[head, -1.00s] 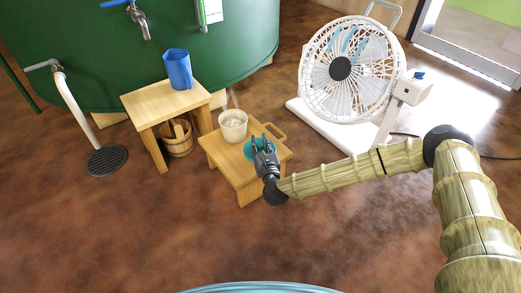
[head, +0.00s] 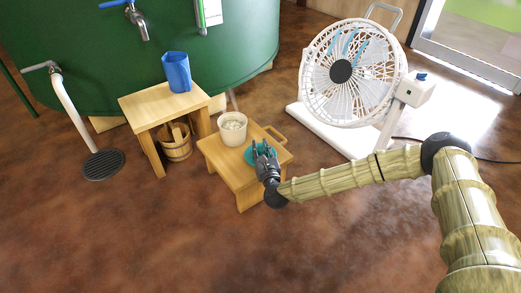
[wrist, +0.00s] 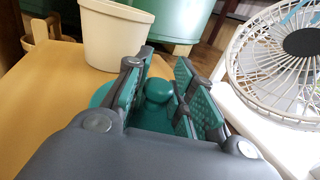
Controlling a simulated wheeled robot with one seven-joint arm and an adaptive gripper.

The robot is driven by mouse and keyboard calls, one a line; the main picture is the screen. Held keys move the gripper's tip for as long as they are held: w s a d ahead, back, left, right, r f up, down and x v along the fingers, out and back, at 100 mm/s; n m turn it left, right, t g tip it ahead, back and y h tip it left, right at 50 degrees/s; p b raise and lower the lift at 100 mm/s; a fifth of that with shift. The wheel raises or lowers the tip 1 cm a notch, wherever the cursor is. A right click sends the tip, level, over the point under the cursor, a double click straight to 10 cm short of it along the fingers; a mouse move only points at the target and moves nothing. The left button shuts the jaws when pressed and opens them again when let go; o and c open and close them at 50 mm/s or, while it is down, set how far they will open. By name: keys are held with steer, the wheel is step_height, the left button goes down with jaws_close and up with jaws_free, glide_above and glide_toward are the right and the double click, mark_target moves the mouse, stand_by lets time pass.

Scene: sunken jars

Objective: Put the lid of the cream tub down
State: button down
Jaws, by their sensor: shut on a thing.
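The cream tub (head: 233,134) stands upright and open on a low wooden stool (head: 245,184), with pale contents visible inside. It also shows at the top of the wrist view (wrist: 115,35). The lid (head: 250,157) is a teal disc with a round knob. My gripper (head: 264,150) is shut on the lid's knob (wrist: 158,88), with one finger on each side of it. The lid is level, beside the tub, at or just above the stool top. I cannot tell if it touches. The fingers hide part of the lid.
A taller wooden stool (head: 160,99) with a blue jug (head: 177,72) stands to the left, with a wooden bucket (head: 176,146) under it. A white fan (head: 350,75) stands at the right. A green tank (head: 90,60) is behind. Open floor lies in front.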

steer(key=shift+f, duration=0.2)
steer(key=c, duration=1.2)
jaws_free()
steer(key=shift+r, duration=0.15)
steer(key=shift+r, duration=0.15)
steer(key=p+v, duration=0.5)
steer(key=v, duration=0.7)
steer(key=shift+p, duration=0.3)
